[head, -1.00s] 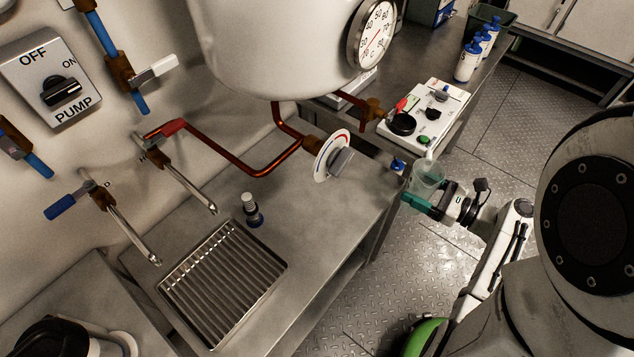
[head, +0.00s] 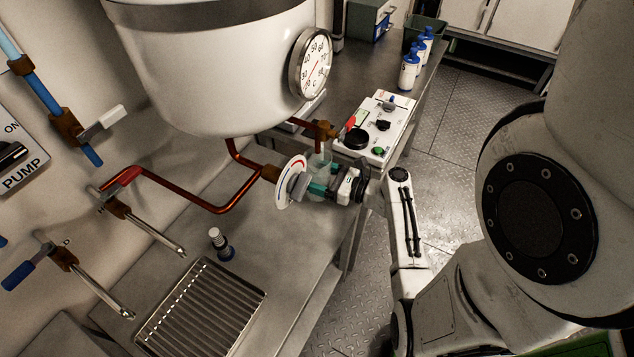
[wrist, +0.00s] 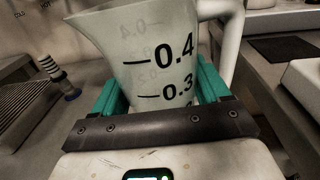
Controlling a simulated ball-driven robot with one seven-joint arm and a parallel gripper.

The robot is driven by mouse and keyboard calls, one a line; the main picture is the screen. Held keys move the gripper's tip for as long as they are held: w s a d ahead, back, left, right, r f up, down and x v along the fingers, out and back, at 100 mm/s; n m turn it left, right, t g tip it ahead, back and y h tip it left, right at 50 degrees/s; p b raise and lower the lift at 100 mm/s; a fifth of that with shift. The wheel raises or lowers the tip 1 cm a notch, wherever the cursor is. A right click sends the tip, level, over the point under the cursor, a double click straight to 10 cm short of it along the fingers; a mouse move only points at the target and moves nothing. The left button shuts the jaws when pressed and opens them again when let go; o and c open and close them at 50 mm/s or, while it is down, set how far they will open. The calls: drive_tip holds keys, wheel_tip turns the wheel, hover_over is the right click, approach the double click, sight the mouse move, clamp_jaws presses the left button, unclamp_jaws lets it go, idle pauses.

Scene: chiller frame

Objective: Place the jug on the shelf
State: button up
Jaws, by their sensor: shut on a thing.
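The jug (wrist: 150,50) is translucent with black level marks and a white handle at its right in the wrist view. In the head view the jug (head: 319,164) is small and partly hidden by the dial and my gripper. My gripper (head: 318,188) has teal fingers and is shut on the jug, one finger on each side. It holds the jug roughly upright near the tank's outlet pipe, beside the red-and-white dial (head: 290,181). I cannot tell which surface is the shelf. The jug's base is hidden.
A white tank (head: 215,70) with a gauge hangs above. The steel counter (head: 275,245) has a drain grate (head: 200,310) and a small bottle-like fitting (head: 221,244). A white control box (head: 372,128) and several blue-capped bottles (head: 409,72) stand behind. Copper pipe (head: 185,200) runs along the left.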

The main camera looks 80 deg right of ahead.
drive_tip(key=shift+f, duration=1.75)
drive_tip(key=shift+b, duration=0.3)
drive_tip(key=o, duration=1.1)
drive_tip(key=shift+o, duration=0.2)
drive_tip(key=s, duration=0.4)
drive_tip(key=s+a, duration=0.1)
drive_tip(key=s, duration=0.3)
drive_tip(key=s+a+b, duration=0.1)
drive_tip(key=s, duration=0.2)
drive_tip(key=shift+s+r, duration=0.2)
drive_tip(key=shift+s, duration=0.2)
